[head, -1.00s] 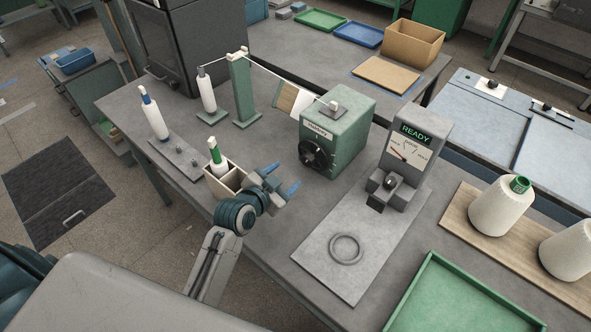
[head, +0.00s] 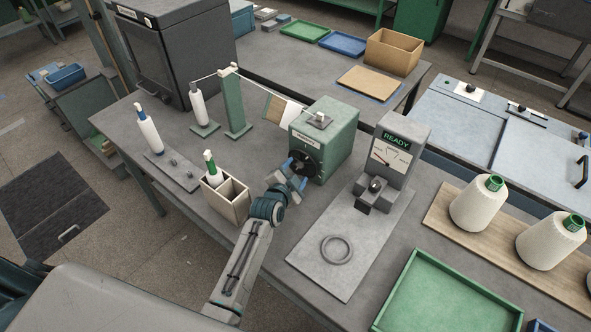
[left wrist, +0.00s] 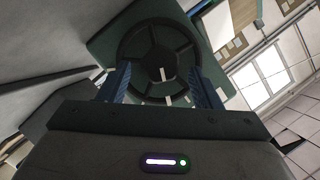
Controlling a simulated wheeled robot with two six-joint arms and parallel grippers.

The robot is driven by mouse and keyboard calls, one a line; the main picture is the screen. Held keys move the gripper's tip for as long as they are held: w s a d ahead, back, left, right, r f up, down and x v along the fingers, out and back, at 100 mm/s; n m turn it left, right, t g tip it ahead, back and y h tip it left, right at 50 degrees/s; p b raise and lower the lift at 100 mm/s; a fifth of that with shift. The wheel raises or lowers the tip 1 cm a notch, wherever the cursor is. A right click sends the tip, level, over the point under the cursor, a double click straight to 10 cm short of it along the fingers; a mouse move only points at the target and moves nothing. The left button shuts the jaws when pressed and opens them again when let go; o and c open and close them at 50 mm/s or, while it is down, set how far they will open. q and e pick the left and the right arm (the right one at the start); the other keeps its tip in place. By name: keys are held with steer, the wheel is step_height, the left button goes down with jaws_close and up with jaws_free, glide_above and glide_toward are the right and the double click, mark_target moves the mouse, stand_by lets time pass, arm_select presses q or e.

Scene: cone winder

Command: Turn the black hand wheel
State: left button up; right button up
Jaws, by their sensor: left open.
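The black hand wheel (head: 309,166) is on the front face of the green winder box (head: 337,143). My left gripper (head: 293,174) is right in front of it, partly hiding it in the head view. In the left wrist view the wheel (left wrist: 160,48) faces the camera, with spokes, a hub and a small white mark. The left gripper (left wrist: 161,86) is open there, with one blue finger at each side of the wheel's near part. I cannot tell whether the fingers touch the rim. My right gripper is not in view.
A divided box (head: 236,203) with a green-topped bobbin stands left of my left arm. A gauge stand (head: 401,150) reading READY is to the right, on a grey plate with a ring (head: 336,250). A thread post (head: 235,105) stands behind; a green tray (head: 410,270) lies front right.

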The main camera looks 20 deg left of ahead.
arm_select(q)
steer(key=shift+w+f, duration=0.15)
steer(key=shift+w, duration=0.2)
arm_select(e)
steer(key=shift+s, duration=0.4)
arm_select(q)
steer(key=shift+c, duration=0.5)
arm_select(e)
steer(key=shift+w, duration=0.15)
arm_select(q)
steer(key=c, duration=0.9)
steer(key=shift+a+n+g+h, duration=0.1)
steer(key=shift+n+g+h, duration=0.3)
steer(key=shift+n, duration=0.2)
steer(key=shift+a+r+n+g+h, duration=0.1)
steer(key=shift+r+n+g+h, duration=0.15)
steer(key=shift+n+h, duration=0.7)
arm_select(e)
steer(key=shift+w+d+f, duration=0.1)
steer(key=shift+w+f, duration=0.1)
arm_select(q)
steer(key=shift+n+y, duration=0.25)
steer(key=o, duration=1)
steer(key=shift+w+f, duration=0.1)
